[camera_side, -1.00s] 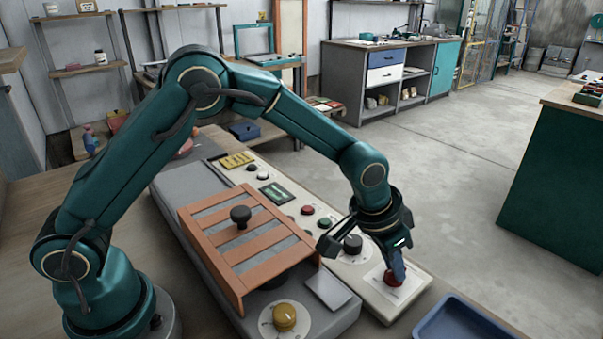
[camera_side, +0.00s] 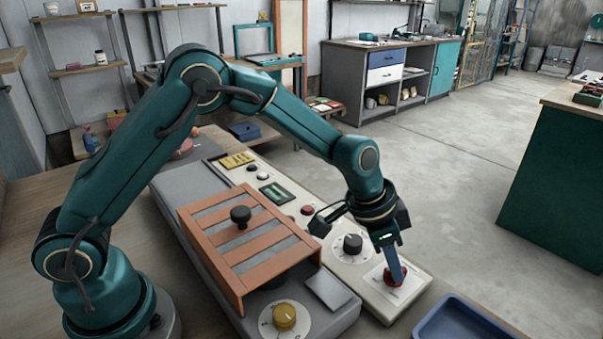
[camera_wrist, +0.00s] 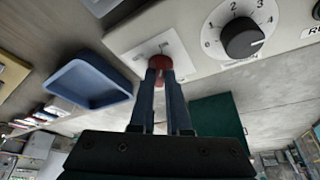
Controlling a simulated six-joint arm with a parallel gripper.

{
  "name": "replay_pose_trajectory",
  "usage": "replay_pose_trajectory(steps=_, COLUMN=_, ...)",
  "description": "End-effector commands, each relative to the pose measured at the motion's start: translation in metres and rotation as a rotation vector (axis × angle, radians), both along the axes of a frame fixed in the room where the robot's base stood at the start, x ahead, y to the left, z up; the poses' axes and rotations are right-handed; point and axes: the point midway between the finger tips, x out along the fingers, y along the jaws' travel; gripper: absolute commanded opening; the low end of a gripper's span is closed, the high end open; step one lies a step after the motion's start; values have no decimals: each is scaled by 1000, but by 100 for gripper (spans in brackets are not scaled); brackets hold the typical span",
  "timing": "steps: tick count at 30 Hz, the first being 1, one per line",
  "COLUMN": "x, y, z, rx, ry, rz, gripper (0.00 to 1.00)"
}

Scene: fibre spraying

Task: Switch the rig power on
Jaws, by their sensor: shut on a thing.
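The rig's control panel (camera_side: 366,296) is a long cream strip beside a grey bed. At its near right end is a red knob (camera_side: 394,276) on a pale plate; it also shows in the wrist view (camera_wrist: 160,62). My gripper (camera_side: 394,268) reaches down to it with its two fingers shut on the red knob. In the wrist view the fingertips (camera_wrist: 160,72) overlap the knob and hide part of it. The lettering on its plate is too small to read.
A black numbered dial (camera_side: 352,244) sits close beside the red knob. A slatted orange frame with a black handle (camera_side: 240,214) and a yellow dial (camera_side: 285,316) lie to the left. A blue tray (camera_side: 462,318) stands to the right.

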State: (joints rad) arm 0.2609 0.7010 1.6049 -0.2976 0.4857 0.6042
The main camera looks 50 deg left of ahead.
Motion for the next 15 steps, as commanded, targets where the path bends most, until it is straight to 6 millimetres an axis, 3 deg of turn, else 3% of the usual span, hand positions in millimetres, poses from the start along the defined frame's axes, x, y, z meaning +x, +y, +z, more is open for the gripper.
replay_pose_trajectory(steps=2, x=1, y=0, z=2, rx=0, ry=-6, rz=-2, gripper=0)
replay_pose_trajectory(steps=3, x=1, y=0, z=2, rx=0, ry=-6, rz=-2, gripper=22)
replay_pose_trajectory(steps=5, x=1, y=0, z=1, rx=0, ry=-6, rz=-1, gripper=45)
replay_pose_trajectory(steps=15, x=0, y=0, z=2, rx=0, ry=-2, rz=-1, gripper=45)
